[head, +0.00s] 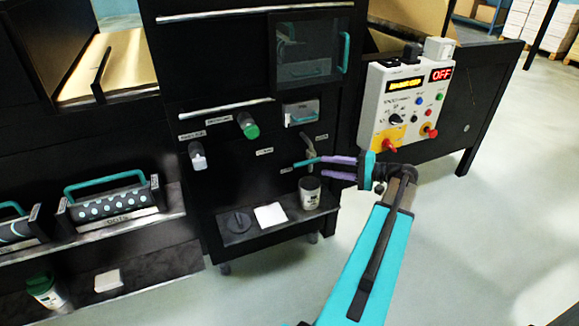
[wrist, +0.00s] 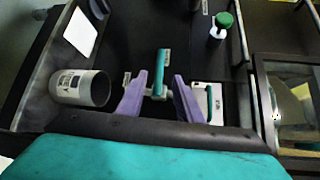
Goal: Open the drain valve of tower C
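A teal lever handle (head: 304,162) sticks out from the front of the black tower, low on its right side, by a pale pipe fitting (head: 309,140). In the wrist view the teal lever (wrist: 161,68) lies between the two purple fingers of my gripper (wrist: 159,82). A gap shows on each side of it, so my gripper is open. In the head view my gripper (head: 322,167) reaches in from the right, its fingertips close to the lever. Whether they touch it I cannot tell. The labels beside it are too small to read.
A labelled grey cup (head: 310,194) stands on the shelf below the lever, near my gripper. A white card (head: 270,215) and a dark round knob (head: 237,222) lie left of it. A control box (head: 405,103) showing OFF stands at the right. Open floor lies right.

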